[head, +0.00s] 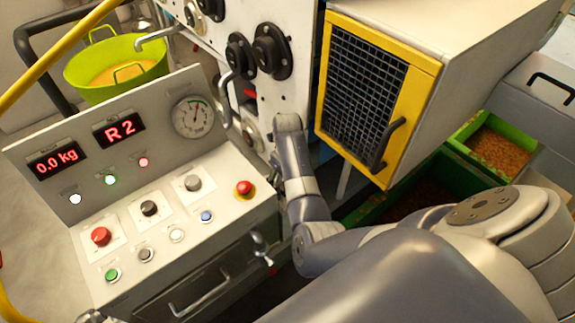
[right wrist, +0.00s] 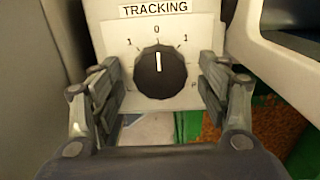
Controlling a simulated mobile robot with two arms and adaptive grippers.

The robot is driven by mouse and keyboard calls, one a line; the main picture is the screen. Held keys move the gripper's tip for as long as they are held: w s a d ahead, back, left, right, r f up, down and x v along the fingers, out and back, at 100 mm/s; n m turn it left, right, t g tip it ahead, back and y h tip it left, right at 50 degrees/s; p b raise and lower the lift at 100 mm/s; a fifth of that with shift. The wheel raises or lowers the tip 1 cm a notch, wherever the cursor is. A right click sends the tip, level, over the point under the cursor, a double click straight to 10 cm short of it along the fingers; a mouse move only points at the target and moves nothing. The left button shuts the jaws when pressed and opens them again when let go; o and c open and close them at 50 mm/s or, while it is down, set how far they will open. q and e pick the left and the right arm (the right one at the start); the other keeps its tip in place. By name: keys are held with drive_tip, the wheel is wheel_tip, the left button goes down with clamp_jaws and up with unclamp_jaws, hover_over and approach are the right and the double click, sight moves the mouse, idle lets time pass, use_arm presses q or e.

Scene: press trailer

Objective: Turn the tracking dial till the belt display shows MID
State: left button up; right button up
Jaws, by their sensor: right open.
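The tracking dial (right wrist: 160,72) is a black ribbed knob on a white plate labelled TRACKING. Its white pointer line stands upright, toward the 0 mark. My right gripper (right wrist: 161,84) is open, with one finger on each side of the dial. Gaps show between the fingers and the knob. In the head view my right arm reaches to the machine's front, and its gripper cannot be made out there. A red display (head: 119,130) on the console reads R 2; its small label is illegible. My left gripper is not in view.
A yellow-framed mesh guard (head: 365,90) stands right of my right forearm. Green crates (head: 460,145) of brown material lie beyond. A green tub (head: 80,72) stands back left.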

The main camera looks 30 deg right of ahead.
drive_tip(key=shift+c, duration=0.3)
drive_tip(key=c, duration=1)
drive_tip(key=shift+c, duration=0.2)
drive_tip(key=n, duration=0.3)
drive_tip(key=shift+n, duration=0.3)
drive_tip(key=n, duration=0.4)
drive_tip(key=shift+n, duration=0.3)
drive_tip(key=n, duration=0.3)
drive_tip(key=shift+n, duration=2.2)
